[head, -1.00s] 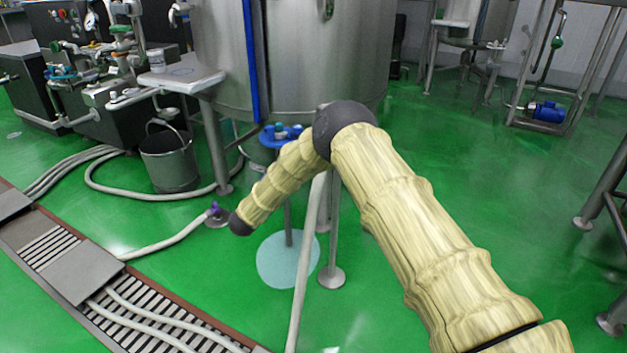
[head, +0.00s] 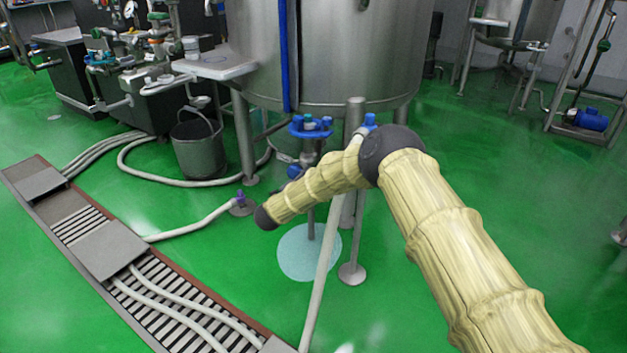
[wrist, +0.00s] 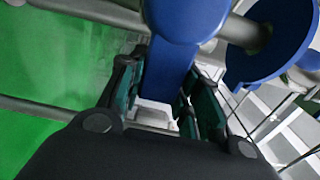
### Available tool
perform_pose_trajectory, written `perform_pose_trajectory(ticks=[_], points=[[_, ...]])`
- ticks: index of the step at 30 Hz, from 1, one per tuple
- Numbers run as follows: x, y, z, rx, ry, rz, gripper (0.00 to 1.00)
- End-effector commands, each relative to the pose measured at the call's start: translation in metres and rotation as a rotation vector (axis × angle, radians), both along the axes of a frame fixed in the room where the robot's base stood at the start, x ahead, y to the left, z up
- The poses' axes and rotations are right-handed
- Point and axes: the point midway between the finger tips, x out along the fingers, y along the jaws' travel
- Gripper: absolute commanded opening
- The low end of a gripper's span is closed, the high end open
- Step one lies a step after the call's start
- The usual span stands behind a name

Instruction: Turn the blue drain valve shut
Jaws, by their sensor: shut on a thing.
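The blue valve handle (wrist: 168,62) is a flat blue lever with a rounded end in the wrist view. My gripper (wrist: 160,88) has its dark green finger pads on either side of the lever and is shut on it. In the head view my arm's bent links cover the gripper and the handle's grip point. A blue round piece with blue knobs (head: 310,127) shows there below the steel tank (head: 345,60), with a small blue part (head: 294,172) under it. I cannot tell how far the valve is turned.
A pale puddle (head: 300,262) lies on the green floor under the valve. A white hose (head: 322,270) runs down in front of it. A steel bucket (head: 198,150) stands left of the tank, and a floor grating (head: 120,255) crosses the lower left. The floor at right is mostly clear.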

Motion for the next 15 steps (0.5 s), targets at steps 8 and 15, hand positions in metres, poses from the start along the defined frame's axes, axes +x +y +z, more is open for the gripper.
perform_pose_trajectory(ticks=[8,15], points=[[-0.0006,0.0003,-0.0015,0.003,0.002,0.002,0.55],[-0.0005,-0.0014,-0.0009,0.002,0.001,-0.001,0.55]])
